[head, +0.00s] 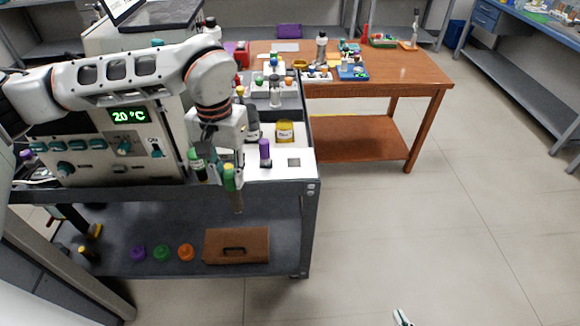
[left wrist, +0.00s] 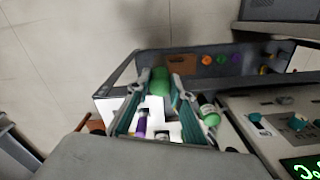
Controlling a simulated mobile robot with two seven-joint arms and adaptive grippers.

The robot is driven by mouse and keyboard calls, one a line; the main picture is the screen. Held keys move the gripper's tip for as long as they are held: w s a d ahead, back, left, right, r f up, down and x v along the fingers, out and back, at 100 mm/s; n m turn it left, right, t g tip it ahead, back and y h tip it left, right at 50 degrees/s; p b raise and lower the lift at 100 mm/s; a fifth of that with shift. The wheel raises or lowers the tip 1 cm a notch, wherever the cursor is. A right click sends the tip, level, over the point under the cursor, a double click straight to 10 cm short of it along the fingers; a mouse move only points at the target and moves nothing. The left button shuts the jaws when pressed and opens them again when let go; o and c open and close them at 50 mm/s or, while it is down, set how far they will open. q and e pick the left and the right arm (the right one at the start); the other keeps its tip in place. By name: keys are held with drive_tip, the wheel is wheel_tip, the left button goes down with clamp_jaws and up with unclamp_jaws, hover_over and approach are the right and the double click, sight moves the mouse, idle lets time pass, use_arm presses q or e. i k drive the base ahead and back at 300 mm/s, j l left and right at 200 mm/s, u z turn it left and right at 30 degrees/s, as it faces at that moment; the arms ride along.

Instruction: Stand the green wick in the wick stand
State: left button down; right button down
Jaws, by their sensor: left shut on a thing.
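My left gripper (head: 220,172) is shut on the green wick (head: 229,178), which hangs upright between the fingers over the front edge of the cart. The wick's green end also shows between the fingers in the left wrist view (left wrist: 160,82). A purple wick (head: 264,152) stands on the white top to the right. A small grey square (head: 293,162), perhaps the stand's slot, lies right of it; I cannot tell the wick stand's outline for sure. A tip of my right gripper (head: 402,318) shows at the bottom edge, mostly out of view.
A green-capped bottle (head: 196,164) stands close left of the gripper. A yellow jar (head: 285,131) and a rack of bottles stand behind. The machine with the 20 °C display (head: 129,115) is at left. The lower shelf (head: 120,268) holds coloured caps and a brown box (head: 236,245).

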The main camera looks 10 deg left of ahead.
sight(294, 172)
drive_tip(key=i+l+u, duration=0.1)
drive_tip(key=i+l, duration=0.7)
drive_tip(key=i, duration=0.05)
